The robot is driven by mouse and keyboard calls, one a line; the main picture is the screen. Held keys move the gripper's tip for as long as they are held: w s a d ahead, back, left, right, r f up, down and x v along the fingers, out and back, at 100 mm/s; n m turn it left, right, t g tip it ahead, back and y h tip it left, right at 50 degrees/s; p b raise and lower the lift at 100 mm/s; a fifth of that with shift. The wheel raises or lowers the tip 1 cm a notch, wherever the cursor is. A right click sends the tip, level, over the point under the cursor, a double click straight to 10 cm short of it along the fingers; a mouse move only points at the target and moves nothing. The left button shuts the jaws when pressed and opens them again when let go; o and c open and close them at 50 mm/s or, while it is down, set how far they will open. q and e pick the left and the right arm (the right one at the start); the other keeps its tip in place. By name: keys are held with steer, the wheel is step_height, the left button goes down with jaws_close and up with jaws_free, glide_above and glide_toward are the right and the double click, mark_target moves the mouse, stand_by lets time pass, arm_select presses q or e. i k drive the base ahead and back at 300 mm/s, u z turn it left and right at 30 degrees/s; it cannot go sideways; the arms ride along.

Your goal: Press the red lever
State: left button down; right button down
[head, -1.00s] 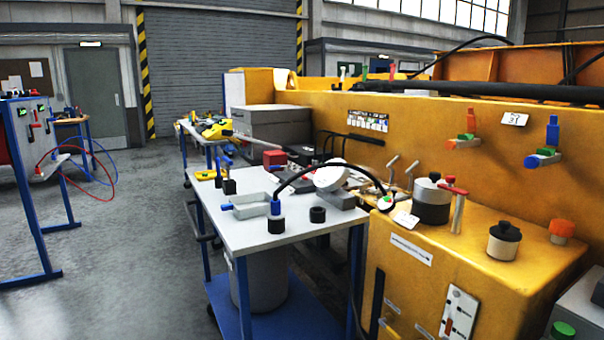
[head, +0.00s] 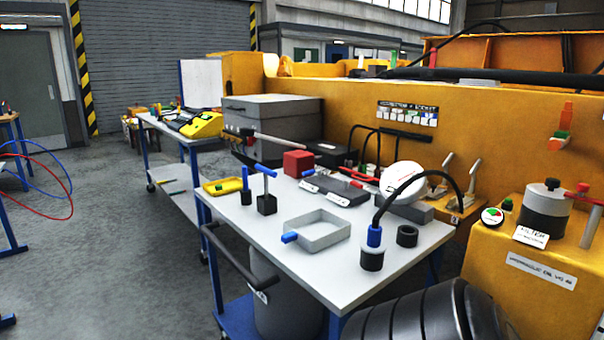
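A red-handled lever (head: 583,196) on a pale upright post stands on the yellow machine at the right edge of the head view, beside a grey and black filter canister (head: 547,209). Its red bar runs roughly sideways at the post's top and is partly cut off by the frame edge. A smaller red handle-like piece (head: 364,173) lies among dark parts on the white-topped table (head: 275,228); I cannot tell what it is. Neither of my grippers is in view.
The table holds a grey tray (head: 318,233), a red block (head: 297,162) and a black-cabled blue plug (head: 374,236). Two grey levers (head: 440,172) stand behind. A dark ribbed body (head: 428,315) fills the bottom right. Open floor (head: 120,240) lies left.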

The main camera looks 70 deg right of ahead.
mark_target(357, 184)
steer(key=z, duration=0.6)
steer(key=i, duration=1.25)
steer(key=z, duration=1.05)
